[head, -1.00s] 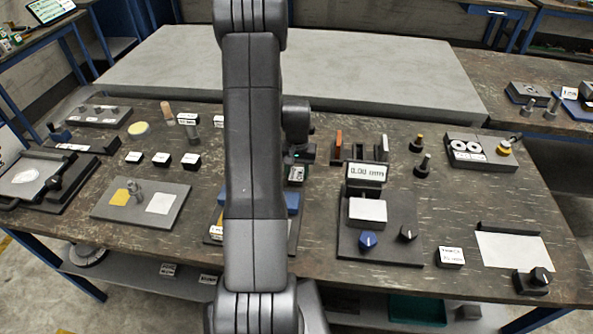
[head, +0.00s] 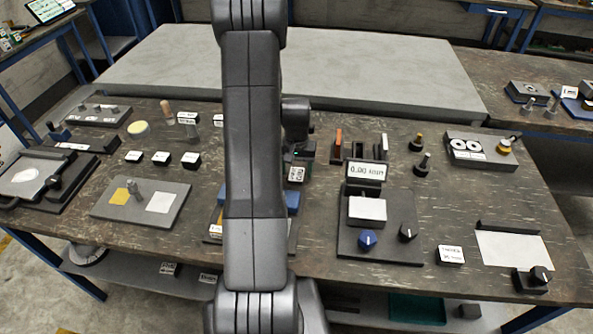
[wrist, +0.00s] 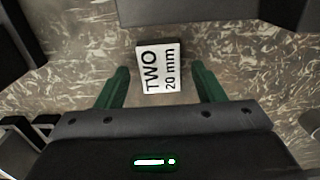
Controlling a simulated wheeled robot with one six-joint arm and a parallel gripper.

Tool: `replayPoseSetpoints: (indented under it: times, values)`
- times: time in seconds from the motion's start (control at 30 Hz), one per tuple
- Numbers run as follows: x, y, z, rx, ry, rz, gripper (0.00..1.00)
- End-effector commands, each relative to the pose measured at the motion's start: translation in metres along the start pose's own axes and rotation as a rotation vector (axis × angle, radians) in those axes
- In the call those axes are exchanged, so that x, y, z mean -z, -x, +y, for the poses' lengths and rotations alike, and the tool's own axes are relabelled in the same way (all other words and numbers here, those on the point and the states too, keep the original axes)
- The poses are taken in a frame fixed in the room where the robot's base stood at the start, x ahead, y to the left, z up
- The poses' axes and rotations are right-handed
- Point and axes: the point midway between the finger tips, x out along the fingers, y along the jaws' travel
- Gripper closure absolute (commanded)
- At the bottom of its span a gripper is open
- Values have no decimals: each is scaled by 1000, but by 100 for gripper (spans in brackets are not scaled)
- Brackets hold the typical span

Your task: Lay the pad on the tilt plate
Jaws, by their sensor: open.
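In the wrist view, my gripper (wrist: 159,70) is open, with its two green fingers apart. A small block labelled "TWO 20 mm" (wrist: 158,68) lies between and beyond the fingertips; whether it is the pad I cannot tell. No part is marked as the tilt plate. A blue-edged fixture (head: 293,203) is mostly hidden behind my arm.
A grey board (head: 180,207) with a yellow and a white square is at left, near small labelled blocks (head: 161,158). A cream disc (head: 138,127) lies behind them. Upright slabs (head: 338,144) and black knobbed pieces (head: 422,163) stand to the right. A white sheet (head: 513,252) lies front right.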

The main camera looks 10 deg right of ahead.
Motion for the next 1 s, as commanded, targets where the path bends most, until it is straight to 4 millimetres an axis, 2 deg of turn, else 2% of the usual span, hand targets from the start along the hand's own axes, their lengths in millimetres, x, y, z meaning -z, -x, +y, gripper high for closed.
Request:
replayPoseSetpoints:
  times: [0.4,0.53,0.77,0.87,1.0]
  values:
    - [1,79,0,1,0,5,38]
    - [1,98,0,1,0,3,38]
    - [0,110,0,0,28,0,40]
    - [2,109,0,0,108,1,40]
    - [4,108,-1,0,308,3,40]
